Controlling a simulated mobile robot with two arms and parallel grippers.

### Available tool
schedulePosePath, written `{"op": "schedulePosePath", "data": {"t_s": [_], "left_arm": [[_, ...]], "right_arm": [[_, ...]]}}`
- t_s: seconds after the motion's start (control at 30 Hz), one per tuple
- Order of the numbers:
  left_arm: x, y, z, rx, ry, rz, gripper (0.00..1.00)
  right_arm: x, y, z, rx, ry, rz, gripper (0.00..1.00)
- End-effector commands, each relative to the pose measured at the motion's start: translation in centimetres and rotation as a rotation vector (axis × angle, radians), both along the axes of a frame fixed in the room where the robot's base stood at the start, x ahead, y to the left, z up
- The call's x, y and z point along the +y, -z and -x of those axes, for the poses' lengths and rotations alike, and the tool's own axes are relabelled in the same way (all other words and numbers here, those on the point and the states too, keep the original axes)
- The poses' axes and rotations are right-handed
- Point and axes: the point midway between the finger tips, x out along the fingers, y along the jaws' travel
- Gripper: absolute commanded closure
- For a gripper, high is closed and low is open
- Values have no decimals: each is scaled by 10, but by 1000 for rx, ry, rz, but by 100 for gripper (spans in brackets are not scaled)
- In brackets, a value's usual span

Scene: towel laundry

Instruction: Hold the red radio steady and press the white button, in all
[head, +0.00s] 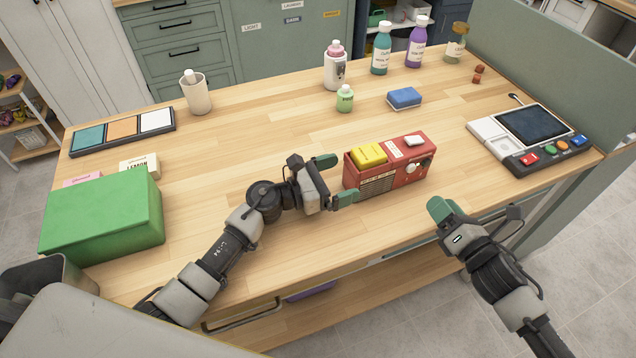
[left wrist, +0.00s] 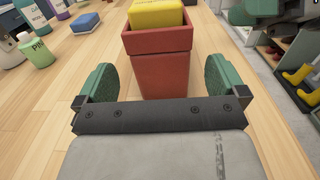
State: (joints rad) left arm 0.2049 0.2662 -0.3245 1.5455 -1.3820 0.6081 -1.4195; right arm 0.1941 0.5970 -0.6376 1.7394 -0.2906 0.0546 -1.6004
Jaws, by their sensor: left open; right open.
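The red radio (head: 402,175) stands upright on the wooden table, with a yellow block (head: 369,155) on its top at the left and a white button (head: 414,140) on its top at the right. My left gripper (head: 336,179) is open at the radio's left end. In the left wrist view the radio (left wrist: 162,72) lies ahead between the two green fingers, and the white button is hidden there. My right gripper (head: 441,207) is open and empty near the table's front edge, to the right of the radio and apart from it.
A green box (head: 103,218) stands at the left. A small green bottle (head: 345,98) and a blue sponge (head: 404,97) stand behind the radio. A panel with a dark screen and coloured buttons (head: 533,128) lies at the right. The wood around the radio is mostly clear.

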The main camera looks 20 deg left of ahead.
Motion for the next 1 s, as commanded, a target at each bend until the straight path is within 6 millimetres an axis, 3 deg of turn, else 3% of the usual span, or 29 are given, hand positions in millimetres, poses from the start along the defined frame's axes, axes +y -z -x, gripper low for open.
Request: {"op": "schedulePosePath", "data": {"t_s": [0.23, 0.63, 1.0], "left_arm": [[-25, -1, -19, 0, 0, 3, 0], [-29, 0, -22, 2, 0, 1, 2], [-29, 0, -22, 2, 0, 1, 58]], "right_arm": [[0, 0, 0, 0, 0, 0, 57], [0, 0, 0, 0, 0, 0, 57], [0, 0, 0, 0, 0, 0, 57]]}}
